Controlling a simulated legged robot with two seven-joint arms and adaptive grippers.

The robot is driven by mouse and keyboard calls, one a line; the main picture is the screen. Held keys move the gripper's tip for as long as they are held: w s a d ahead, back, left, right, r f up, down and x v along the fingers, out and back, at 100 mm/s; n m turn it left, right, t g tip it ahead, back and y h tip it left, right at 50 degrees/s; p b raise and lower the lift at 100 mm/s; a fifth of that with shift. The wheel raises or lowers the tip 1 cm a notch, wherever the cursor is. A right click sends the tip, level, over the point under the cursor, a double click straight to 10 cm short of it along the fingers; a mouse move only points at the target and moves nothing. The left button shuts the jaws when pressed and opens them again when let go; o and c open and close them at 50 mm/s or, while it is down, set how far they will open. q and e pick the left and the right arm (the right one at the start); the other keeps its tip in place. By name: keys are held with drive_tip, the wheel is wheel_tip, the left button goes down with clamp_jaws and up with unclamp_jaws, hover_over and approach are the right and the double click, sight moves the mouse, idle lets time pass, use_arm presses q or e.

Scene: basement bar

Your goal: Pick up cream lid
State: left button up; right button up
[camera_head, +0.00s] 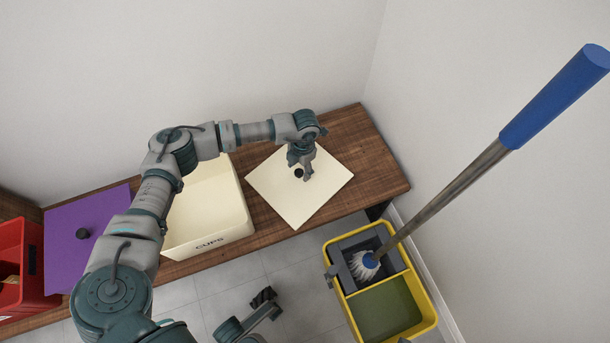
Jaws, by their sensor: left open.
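The cream lid (317,194) is a flat square panel with a small black knob (298,173) near its middle. It lies turned at an angle on the wooden bench, right of the cream bin. My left gripper (303,174) is open, pointing down at the knob. Its fingers overlap the knob's edge in the picture, and I cannot tell whether they touch it. Part of the lid behind the gripper is hidden. My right gripper (265,298) is low in the picture, over the floor and away from the lid; its jaw state is unclear.
An open cream bin marked CUPS (208,245) stands on the wooden bench (375,165). A purple lid (75,255) and a red crate (40,262) are at the left. A yellow mop bucket (431,312) with a blue-handled mop (450,199) stands on the floor, right.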

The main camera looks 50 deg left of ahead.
sight(299, 172)
use_arm(q)
wheel_tip(299, 172, down, 3)
drive_tip(key=shift+s+f+b, duration=0.1)
drive_tip(key=shift+b, duration=0.2)
drive_tip(key=shift+a+r, duration=0.2)
drive_tip(key=shift+r, duration=0.1)
drive_tip(key=shift+d, duration=0.15)
clamp_jaws()
